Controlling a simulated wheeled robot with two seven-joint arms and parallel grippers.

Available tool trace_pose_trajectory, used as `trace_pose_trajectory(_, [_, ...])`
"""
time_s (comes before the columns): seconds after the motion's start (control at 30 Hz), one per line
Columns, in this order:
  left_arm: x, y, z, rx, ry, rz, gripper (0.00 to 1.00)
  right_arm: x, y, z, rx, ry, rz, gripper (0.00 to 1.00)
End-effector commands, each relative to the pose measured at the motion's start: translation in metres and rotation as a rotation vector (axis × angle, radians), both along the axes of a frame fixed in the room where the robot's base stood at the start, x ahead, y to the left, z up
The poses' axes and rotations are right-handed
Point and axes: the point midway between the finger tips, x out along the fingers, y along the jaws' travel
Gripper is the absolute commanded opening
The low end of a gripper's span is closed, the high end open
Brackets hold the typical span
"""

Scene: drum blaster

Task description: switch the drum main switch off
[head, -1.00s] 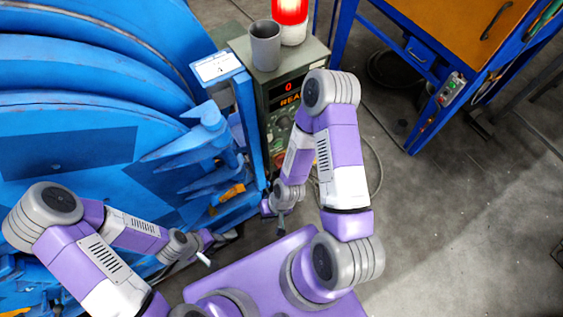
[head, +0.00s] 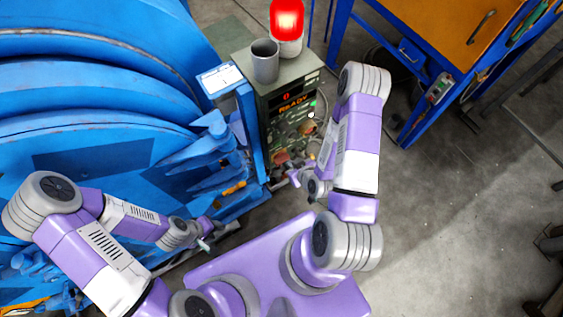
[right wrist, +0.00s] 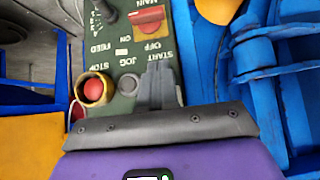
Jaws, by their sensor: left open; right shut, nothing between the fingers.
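The red main switch (right wrist: 148,20) sits on a yellow plate at the top of the right wrist view, with MAIN, ON and OFF labels upside down around it. I cannot tell which label its handle points to. My right gripper (right wrist: 158,75) is shut and empty over the panel. Its tips are close below the OFF label, apart from the switch in the picture. In the head view the right gripper (head: 290,178) is low in front of the control box (head: 292,120). My left gripper (head: 206,243) is open and empty, beside the blue machine.
A red stop button (right wrist: 93,88) and a dark jog button (right wrist: 128,84) are near the fingers. A grey cup (head: 265,62) and lit red beacon (head: 287,22) stand on the box. The blue machine (head: 90,110) fills the left; open floor (head: 450,210) lies right.

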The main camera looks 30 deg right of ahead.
Motion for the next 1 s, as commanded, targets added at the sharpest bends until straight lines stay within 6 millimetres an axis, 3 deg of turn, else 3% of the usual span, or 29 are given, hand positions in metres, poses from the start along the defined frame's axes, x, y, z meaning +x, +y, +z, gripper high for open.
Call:
trace_pose_trajectory(0.27, [0.000,0.000,-0.015,0.000,0.000,0.000,0.43,0.007,0.001,-0.009,0.000,-0.001,0.000,0.00])
trace_pose_trajectory(0.8, [0.000,0.000,-0.080,0.000,0.000,0.000,0.43,0.036,0.003,-0.040,0.001,-0.002,0.001,0.00])
trace_pose_trajectory(1.0, [0.000,0.000,-0.085,0.000,0.000,0.000,0.43,0.066,0.006,-0.068,0.003,0.001,0.000,0.00])
